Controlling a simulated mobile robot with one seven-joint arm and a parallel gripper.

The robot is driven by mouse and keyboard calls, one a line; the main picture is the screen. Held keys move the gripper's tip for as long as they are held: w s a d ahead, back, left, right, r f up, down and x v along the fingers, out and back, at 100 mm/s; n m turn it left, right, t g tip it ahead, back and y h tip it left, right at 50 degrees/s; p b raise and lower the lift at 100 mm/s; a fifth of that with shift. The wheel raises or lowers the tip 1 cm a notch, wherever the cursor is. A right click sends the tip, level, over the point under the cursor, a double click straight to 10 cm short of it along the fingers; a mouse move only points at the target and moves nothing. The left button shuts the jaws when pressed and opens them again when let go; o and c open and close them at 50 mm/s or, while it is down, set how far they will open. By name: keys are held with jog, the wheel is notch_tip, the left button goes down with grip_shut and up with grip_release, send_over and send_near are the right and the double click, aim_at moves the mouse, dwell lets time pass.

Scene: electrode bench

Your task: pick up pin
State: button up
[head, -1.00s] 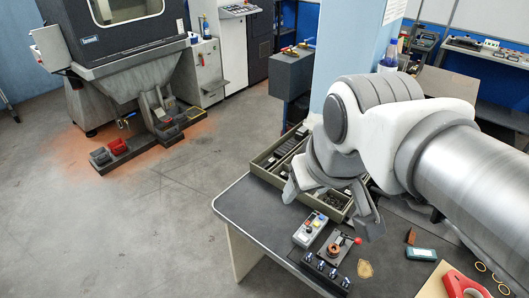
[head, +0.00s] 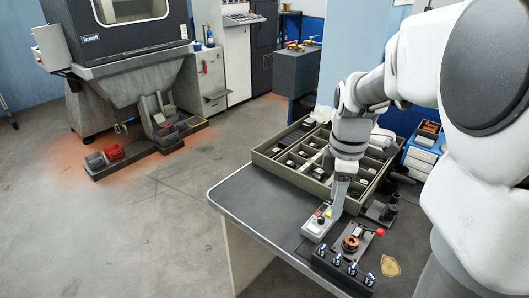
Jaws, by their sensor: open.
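My gripper (head: 338,206) points down over the dark bench (head: 250,205), just behind and right of a small grey control box (head: 318,227) with coloured buttons. I see the fingers nearly edge-on, and the gap between them barely shows. The jaws are open, and I see nothing held. I cannot make out a pin for sure. Small dark parts lie in the compartments of a green-grey tray (head: 264,162) behind the gripper, too small to name. My arm hides part of the tray and the bench on the right.
A fixture with a copper ring (head: 351,243) and a red knob (head: 380,232) stands right of the control box. A black block with several bright-tipped knobs (head: 340,270) lies at the front. A tan shield-shaped piece (head: 390,266) lies beside it. The bench's left part is bare.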

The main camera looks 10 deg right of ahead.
jog(key=b, duration=0.3)
send_over(323, 247)
jog(key=f, duration=1.1)
jog(key=shift+s+d+f, duration=0.1)
jog(key=shift+s+f, duration=0.15)
jog(key=shift+f, duration=0.15)
jog(key=shift+w+f+b, duration=0.15)
jog(key=shift+f+b, duration=0.5)
jog(key=shift+f, duration=0.75)
jog(key=shift+w+f+b, duration=0.15)
jog(key=shift+f+b, duration=0.5)
jog(key=shift+f, duration=0.7)
grip_shut()
